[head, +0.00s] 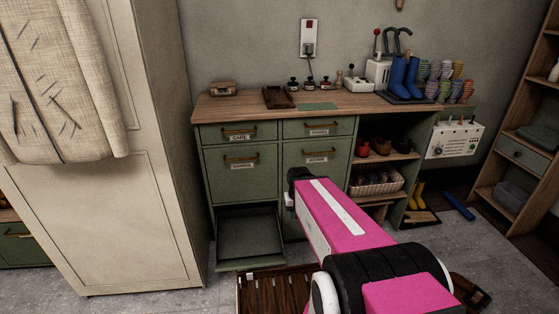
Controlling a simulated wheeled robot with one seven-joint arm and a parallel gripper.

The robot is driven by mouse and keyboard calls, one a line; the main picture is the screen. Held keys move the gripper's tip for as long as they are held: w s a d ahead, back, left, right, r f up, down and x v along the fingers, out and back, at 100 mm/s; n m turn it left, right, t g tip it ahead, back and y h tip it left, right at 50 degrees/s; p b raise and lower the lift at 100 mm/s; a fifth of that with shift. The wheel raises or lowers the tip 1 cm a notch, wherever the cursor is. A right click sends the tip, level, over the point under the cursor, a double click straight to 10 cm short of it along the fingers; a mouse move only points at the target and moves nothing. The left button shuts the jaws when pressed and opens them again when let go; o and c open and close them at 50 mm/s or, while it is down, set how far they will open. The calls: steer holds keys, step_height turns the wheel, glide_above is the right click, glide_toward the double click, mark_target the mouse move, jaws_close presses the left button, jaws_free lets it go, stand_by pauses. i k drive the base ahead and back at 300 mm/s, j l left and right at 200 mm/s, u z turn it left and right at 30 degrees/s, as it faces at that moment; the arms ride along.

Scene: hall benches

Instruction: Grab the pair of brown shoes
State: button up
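I cannot make out a pair of brown shoes for certain. Several small red and dark items, perhaps footwear or pots, stand on the upper open shelf (408,156) at the bench's right; they are too small to tell. A dark brown object (470,291) shows partly behind my arm at the lower right; I cannot tell what it is. My pink arm reaches from the bottom right toward the cabinet front. Its far visible end is a black joint near the lower drawers. My gripper's fingers are not visible.
A green bench (225,184) has an open, empty-looking lower drawer (250,237). A slatted brown wooden rack (250,293) lies on the floor before it. Blue boots (404,78) stand on top, yellow boots (415,197) below right. A tall cabinet (125,225) blocks the left.

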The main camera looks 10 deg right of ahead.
mark_target(475, 299)
steer(key=z, duration=2.45)
steer(key=k, duration=0.15)
steer(key=i, duration=0.15)
